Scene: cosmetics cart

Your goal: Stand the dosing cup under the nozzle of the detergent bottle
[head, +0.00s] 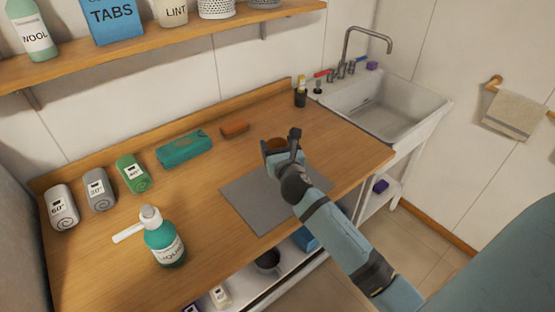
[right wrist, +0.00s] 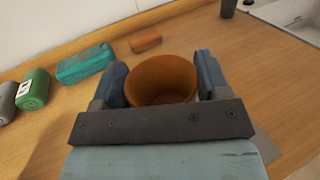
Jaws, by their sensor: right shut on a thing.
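The dosing cup is an orange-brown round cup (head: 275,144), held between the fingers of my right gripper (head: 281,146) above the table. In the right wrist view the cup (right wrist: 160,82) sits with its open mouth showing between the two fingers (right wrist: 161,70). Whether it touches the table is hard to tell. The detergent bottle (head: 165,245) is teal with a white pump head and stands upright at the front left of the table. Its white nozzle (head: 128,233) points left. The cup is well to the right of the bottle. My left gripper is out of view.
A grey mat (head: 250,205) lies in the table's middle. Rolled towels (head: 132,173), a teal pack (head: 184,150) and an orange-brown block (head: 235,130) line the back. A sink (head: 385,105) is at the right. The table left of the nozzle is clear.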

